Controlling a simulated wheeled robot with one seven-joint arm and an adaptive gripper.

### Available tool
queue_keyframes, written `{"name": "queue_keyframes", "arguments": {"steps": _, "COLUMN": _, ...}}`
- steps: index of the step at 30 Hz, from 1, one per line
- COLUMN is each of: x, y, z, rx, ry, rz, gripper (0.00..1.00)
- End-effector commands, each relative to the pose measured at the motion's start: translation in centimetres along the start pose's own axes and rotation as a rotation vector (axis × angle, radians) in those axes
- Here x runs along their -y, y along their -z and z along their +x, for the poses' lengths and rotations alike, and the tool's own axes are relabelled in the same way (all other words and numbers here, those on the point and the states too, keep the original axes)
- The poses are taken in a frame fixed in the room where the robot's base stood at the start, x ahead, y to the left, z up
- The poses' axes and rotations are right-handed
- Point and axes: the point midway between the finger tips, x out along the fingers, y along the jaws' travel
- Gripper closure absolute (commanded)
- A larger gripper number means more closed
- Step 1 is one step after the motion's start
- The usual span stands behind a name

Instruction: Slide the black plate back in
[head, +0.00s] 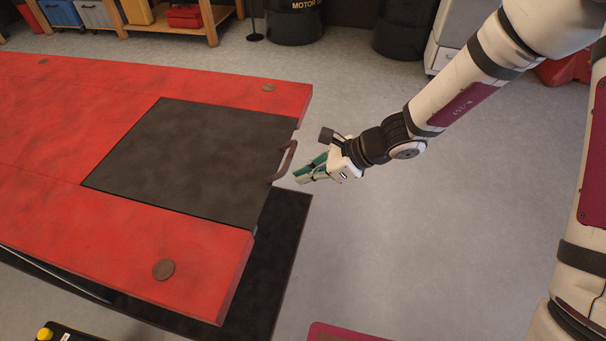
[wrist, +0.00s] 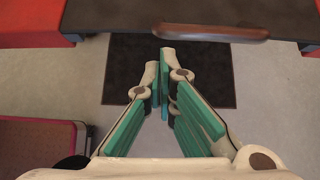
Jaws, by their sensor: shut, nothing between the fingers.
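The black plate (head: 190,160) lies in a cut-out of the red lift table (head: 60,210), with its handle end at the table's right end. Its brown curved handle (head: 285,160) sticks out from that end. In the wrist view the handle (wrist: 210,32) crosses the top, in front of the dark plate edge (wrist: 140,14). My gripper (head: 302,176) is shut and empty, just right of the handle. In the wrist view its green-padded fingertips (wrist: 164,62) point toward the handle, below it in the picture, with a small gap and no visible contact.
A dark mat (head: 285,225) lies on the floor under the table end. Open grey floor (head: 420,240) spreads to the right. A wooden shelf (head: 210,22) with bins and black drums (head: 293,22) stand at the back.

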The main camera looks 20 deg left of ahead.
Motion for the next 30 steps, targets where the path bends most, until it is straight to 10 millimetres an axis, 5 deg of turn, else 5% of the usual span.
{"name": "queue_keyframes", "arguments": {"steps": 3, "x": 0.6, "y": 1.3, "z": -1.2, "rx": -0.004, "ry": 0.002, "rz": 0.003, "gripper": 1.00}}
{"name": "queue_keyframes", "arguments": {"steps": 15, "x": 0.6, "y": 1.4, "z": -9.4, "rx": -0.007, "ry": 0.004, "rz": 0.003, "gripper": 1.00}}
{"name": "queue_keyframes", "arguments": {"steps": 30, "x": 0.4, "y": 1.2, "z": -11.7, "rx": -0.012, "ry": 0.000, "rz": -0.024, "gripper": 1.00}}
